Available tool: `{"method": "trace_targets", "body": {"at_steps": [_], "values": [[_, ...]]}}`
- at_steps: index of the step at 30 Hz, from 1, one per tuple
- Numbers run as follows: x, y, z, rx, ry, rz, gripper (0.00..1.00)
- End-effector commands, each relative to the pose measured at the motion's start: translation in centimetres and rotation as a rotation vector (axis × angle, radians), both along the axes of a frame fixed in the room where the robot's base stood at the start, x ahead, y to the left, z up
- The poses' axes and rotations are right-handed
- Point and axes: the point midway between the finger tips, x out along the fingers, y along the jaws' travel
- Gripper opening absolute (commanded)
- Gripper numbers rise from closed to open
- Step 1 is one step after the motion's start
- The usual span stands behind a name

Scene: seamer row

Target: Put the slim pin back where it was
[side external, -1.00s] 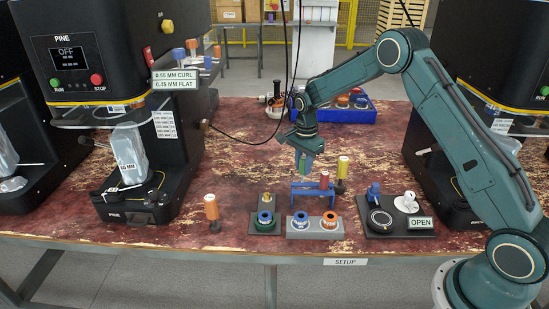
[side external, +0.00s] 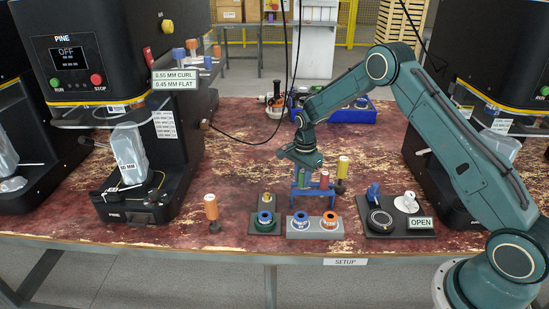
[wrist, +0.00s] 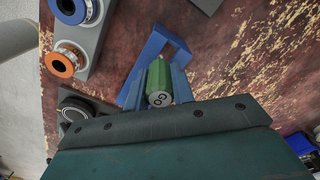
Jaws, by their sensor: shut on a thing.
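My gripper (wrist: 162,88) is shut on a green pin (wrist: 158,75), whose end cap reads "GO". It is the pin in hand; whether it is the slim one I cannot tell by size. A blue rack (wrist: 170,40) lies just beyond and under the pin in the wrist view. In the side view my gripper (side external: 301,168) is low over the left part of the blue rack (side external: 315,193). A red-topped pin (side external: 324,179) stands in the rack's right part. The held pin's lower end is hidden, so I cannot tell whether it is in the rack.
A yellow-topped pin (side external: 343,167) is close right of the rack. A black plate (side external: 398,232) with an OPEN sign lies front right. A blue bin (side external: 350,114) is behind.

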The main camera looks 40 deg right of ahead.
Motion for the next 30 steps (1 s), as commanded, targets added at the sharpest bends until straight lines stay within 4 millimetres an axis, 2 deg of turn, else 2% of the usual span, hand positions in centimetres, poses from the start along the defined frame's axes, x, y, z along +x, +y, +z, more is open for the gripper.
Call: {"method": "trace_targets", "body": {"at_steps": [14, 15, 18, 30], "values": [[0.01, 0.0, -0.79, 0.0, 0.0, 0.0, 0.04], [0.01, 0.0, -0.81, 0.0, 0.0, 0.0, 0.28], [0.01, 0.0, -0.79, 0.0, 0.0, 0.0, 0.46], [0.01, 0.0, -0.49, 0.0, 0.0, 0.0, 0.46]]}}
